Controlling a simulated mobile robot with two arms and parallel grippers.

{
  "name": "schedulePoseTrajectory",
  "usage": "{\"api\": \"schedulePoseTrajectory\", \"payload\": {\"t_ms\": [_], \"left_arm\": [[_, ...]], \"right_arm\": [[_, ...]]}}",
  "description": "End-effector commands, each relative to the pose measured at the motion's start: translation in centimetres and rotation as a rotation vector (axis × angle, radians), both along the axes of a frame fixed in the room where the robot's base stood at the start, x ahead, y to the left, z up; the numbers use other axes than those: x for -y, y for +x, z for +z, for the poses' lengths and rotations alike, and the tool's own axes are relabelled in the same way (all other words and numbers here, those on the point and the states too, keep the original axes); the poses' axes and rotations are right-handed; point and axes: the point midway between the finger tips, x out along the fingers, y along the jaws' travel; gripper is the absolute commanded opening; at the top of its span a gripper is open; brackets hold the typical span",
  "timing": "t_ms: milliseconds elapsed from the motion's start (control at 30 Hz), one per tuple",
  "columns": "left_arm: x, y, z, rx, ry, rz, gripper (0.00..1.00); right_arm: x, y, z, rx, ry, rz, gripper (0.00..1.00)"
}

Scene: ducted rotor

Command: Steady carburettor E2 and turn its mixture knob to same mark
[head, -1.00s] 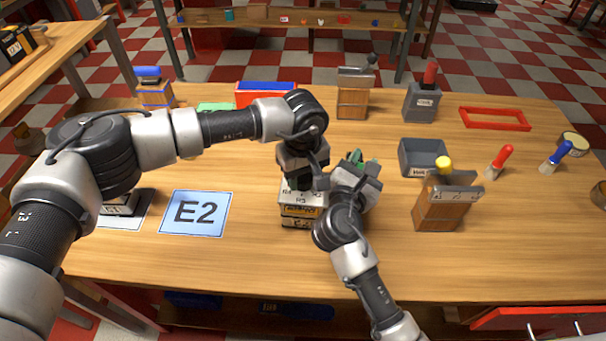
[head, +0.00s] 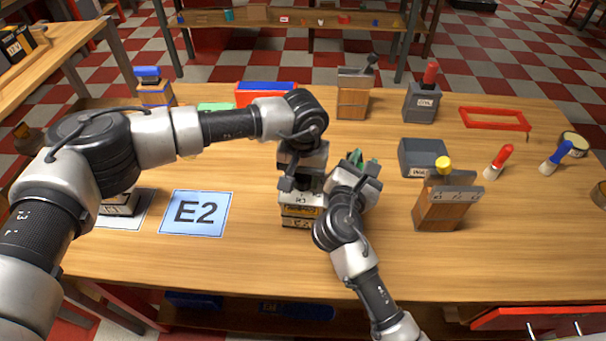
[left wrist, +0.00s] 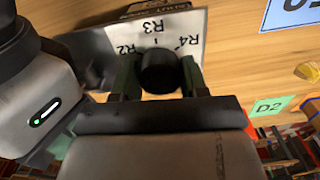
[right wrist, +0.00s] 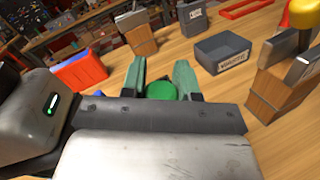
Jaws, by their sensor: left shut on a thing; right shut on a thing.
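Carburettor E2 (head: 297,217) stands on the table, right of the blue E2 card (head: 195,214). My left gripper (head: 304,184) comes down on its top and is shut on the black mixture knob (left wrist: 159,72). The white dial plate (left wrist: 128,40) around the knob shows R2, R3 and R4, with a tick at R3. I cannot make out a pointer on the knob. My right gripper (right wrist: 160,80) is beside the carburettor's right side, shut on a green round piece (right wrist: 161,90). Its join to the carburettor is hidden.
Another unit (head: 118,208) stands on a card at the left, partly behind my left arm. A grey bin (head: 423,158), a wooden block with a yellow knob (head: 440,208) and two brushes are at the right. The table's front middle is clear.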

Motion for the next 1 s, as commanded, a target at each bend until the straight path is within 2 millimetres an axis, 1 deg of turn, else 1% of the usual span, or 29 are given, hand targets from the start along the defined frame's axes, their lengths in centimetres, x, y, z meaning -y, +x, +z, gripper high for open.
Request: {"api": "schedulePoseTrajectory", "payload": {"t_ms": [400, 433, 500, 600, 867, 1000], "left_arm": [[0.0, 0.0, 0.1, 0.002, -0.001, -0.010, 0.20], [0.0, 0.0, 0.1, 0.002, -0.001, -0.010, 0.45], [0.0, 0.0, 0.1, 0.002, -0.001, -0.010, 0.56], [0.0, 0.0, 0.1, 0.001, 0.000, -0.009, 0.69], [0.0, 0.0, 0.1, 0.000, 0.000, -0.008, 0.69], [0.0, 0.0, 1.1, 0.002, 0.000, -0.008, 0.69]], "right_arm": [[0.0, 0.0, -0.1, -0.003, -0.001, 0.000, 0.00], [0.0, 0.0, -0.1, -0.003, -0.001, 0.000, 0.00], [0.0, 0.0, -0.1, -0.002, -0.001, -0.001, 0.00], [0.0, 0.0, -0.1, -0.002, 0.000, -0.001, 0.00], [0.0, 0.0, 0.0, -0.002, 0.000, -0.001, 0.00], [0.0, 0.0, 0.0, -0.001, -0.001, 0.000, 0.00]]}}
